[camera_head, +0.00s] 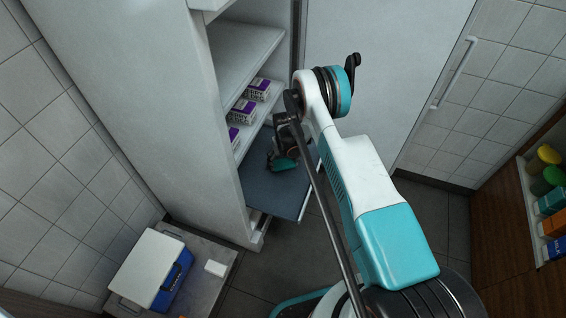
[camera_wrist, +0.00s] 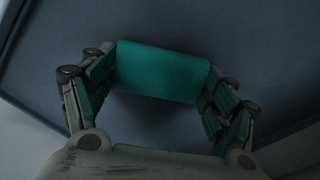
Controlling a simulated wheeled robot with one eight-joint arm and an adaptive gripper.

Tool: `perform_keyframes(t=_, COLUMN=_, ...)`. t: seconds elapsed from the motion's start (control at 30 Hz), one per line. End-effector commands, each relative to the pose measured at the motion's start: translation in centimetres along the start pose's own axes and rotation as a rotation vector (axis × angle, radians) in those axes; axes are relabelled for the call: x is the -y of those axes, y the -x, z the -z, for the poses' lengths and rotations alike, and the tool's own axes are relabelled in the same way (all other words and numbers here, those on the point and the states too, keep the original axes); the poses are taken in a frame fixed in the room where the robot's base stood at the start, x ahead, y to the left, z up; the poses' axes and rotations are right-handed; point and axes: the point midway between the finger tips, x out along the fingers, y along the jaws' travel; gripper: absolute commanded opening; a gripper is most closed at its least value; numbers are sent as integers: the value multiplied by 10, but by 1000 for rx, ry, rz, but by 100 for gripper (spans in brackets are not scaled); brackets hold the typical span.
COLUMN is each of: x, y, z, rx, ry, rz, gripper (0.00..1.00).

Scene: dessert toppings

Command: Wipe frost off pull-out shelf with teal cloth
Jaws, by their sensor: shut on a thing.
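The pull-out shelf (camera_head: 268,193) is a dark blue-grey tray extending from the lower part of the white cabinet. It also fills most of the wrist view (camera_wrist: 265,60). The teal cloth (camera_wrist: 160,72) is a folded block between the fingers of my gripper (camera_wrist: 160,88), which is shut on it. In the head view my gripper (camera_head: 283,162) is over the inner part of the shelf, and the cloth is hardly distinguishable there. The cloth appears at or just above the shelf surface; I cannot tell if it touches. No frost is clearly visible on the shelf.
Purple-and-white boxes (camera_head: 241,112) stand on the cabinet shelf above. The cabinet side wall (camera_head: 205,120) is left of the pull-out shelf. A blue box with a white lid (camera_head: 150,268) and a small white block (camera_head: 215,268) are at lower left. A topping rack (camera_head: 548,200) is at right.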

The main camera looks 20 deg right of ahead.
Motion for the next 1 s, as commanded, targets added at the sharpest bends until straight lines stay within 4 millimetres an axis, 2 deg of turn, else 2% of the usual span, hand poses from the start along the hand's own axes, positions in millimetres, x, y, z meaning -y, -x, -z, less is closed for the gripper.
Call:
perform_keyframes(t=0.1, x=-1, y=0, z=0, rx=0, ry=0, rz=0, gripper=60)
perform_keyframes(t=0.33, x=-1, y=31, z=13, rx=18, ry=1, rz=0, gripper=60)
perform_keyframes(t=0.8, x=-1, y=71, z=20, rx=17, ry=1, rz=0, gripper=60)
perform_keyframes(t=1.0, x=0, y=80, z=22, rx=17, ry=1, rz=0, gripper=60)
